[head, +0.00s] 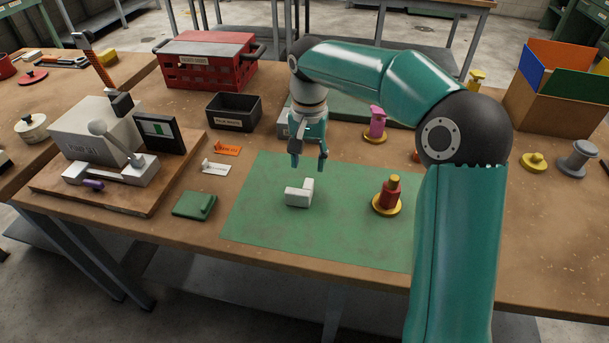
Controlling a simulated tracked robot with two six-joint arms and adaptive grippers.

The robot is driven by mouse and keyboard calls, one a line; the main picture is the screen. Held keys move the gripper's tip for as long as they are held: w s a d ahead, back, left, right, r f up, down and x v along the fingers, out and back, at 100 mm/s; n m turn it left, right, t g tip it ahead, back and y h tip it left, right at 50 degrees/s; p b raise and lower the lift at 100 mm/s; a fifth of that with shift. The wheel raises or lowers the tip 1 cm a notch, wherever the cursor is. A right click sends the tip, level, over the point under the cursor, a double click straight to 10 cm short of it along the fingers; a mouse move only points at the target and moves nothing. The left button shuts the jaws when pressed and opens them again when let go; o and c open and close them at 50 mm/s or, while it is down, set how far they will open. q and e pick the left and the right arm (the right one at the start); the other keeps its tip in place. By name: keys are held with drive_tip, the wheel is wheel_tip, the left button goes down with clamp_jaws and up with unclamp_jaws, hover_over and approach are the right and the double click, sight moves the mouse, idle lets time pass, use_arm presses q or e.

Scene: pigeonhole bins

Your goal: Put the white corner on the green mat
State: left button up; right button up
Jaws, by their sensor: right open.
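The white corner (298,197) is an L-shaped block. It lies on the green mat (265,228), left of the mat's middle. My right gripper (308,165) points down just above and behind the white corner. Its fingers are apart with nothing between them, and it looks clear of the block. My right arm comes in from the right and hides the right part of the mat. My left gripper is not in view.
A red and yellow knobbed piece (388,196) stands on the mat to the right. A green block (195,205) and small signs lie left of the mat. A black bin (233,112) and a red crate (205,62) stand behind. The mat's front is clear.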

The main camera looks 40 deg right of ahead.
wheel_tip(320, 180, up, 3)
drive_tip(key=shift+f, duration=0.1)
idle(0.6)
drive_tip(key=shift+f, duration=0.1)
